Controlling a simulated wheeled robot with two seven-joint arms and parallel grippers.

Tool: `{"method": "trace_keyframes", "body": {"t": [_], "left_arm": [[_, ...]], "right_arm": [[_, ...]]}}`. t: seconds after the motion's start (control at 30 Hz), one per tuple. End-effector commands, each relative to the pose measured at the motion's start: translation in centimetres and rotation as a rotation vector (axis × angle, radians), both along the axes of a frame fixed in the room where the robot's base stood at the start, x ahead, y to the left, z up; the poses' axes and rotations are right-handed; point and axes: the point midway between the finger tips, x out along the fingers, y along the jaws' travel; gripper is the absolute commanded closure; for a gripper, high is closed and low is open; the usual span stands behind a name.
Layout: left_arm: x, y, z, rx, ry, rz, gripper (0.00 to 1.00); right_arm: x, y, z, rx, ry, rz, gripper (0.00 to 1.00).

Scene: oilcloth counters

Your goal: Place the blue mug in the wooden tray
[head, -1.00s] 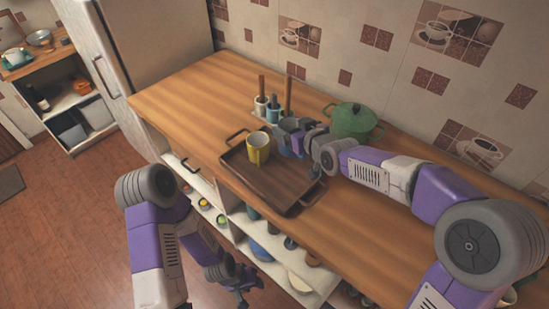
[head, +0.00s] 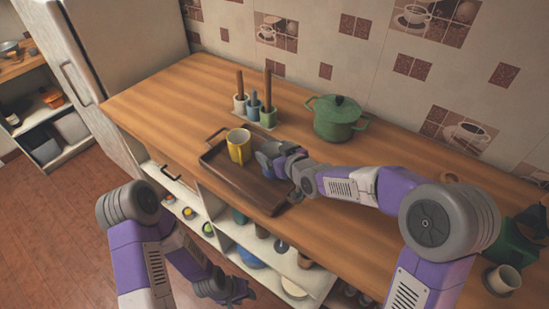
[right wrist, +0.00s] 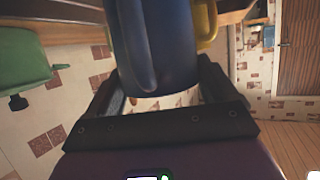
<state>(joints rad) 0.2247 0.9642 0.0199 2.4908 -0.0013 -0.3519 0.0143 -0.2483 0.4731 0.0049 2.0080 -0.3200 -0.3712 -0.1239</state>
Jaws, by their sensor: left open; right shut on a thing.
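The blue mug (right wrist: 160,50) fills the upper middle of the right wrist view, between my right gripper's fingers. In the head view my right gripper (head: 274,155) is shut on it and hides much of it. They are at the back right part of the wooden tray (head: 232,180), beside the yellow mug (head: 238,146). I cannot tell whether the blue mug touches the tray floor. The tray lies on the counter and the yellow mug stands upright in it. My left gripper (head: 235,291) is open and empty, low in front of the shelves.
A green lidded pot (head: 338,118) stands behind my right arm. A utensil holder (head: 255,112) with upright wooden handles stands behind the tray. A pale cup (head: 503,280) is at the lower right. The counter left of the tray (head: 160,100) is clear.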

Motion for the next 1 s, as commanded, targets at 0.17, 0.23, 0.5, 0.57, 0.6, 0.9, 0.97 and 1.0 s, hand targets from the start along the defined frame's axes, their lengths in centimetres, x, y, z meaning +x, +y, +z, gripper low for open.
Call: {"method": "trace_keyframes", "body": {"t": [0.17, 0.23, 0.5, 0.57, 0.6, 0.9, 0.97, 1.0], "left_arm": [[0.0, 0.0, -0.5, 0.000, 0.000, 0.000, 0.57], [0.0, 0.0, -0.5, 0.000, 0.000, 0.000, 0.57], [0.0, 0.0, -1.0, 0.000, 0.000, 0.000, 0.57], [0.0, 0.0, -0.8, 0.000, 0.000, 0.000, 0.57], [0.0, 0.0, -0.8, 0.000, 0.000, 0.000, 0.57], [0.0, 0.0, -0.6, 0.000, 0.000, 0.000, 0.57], [0.0, 0.0, -0.2, 0.000, 0.000, 0.000, 0.57], [0.0, 0.0, -0.3, 0.000, 0.000, 0.000, 0.57]], "right_arm": [[0.0, 0.0, -2.1, 0.000, -0.002, 0.000, 0.56], [0.0, 0.0, -2.0, 0.001, -0.003, 0.000, 0.56], [0.0, 0.0, -2.3, 0.001, -0.003, 0.000, 0.56], [0.0, 0.0, -2.3, 0.000, 0.000, 0.000, 0.07], [0.0, 0.0, -2.3, 0.000, 0.000, 0.000, 0.01], [0.0, 0.0, -2.1, -0.001, 0.001, 0.000, 0.00], [0.0, 0.0, -1.8, -0.001, 0.001, 0.000, 0.00], [-0.5, -0.3, -1.7, 0.000, 0.000, -0.001, 0.00]]}}
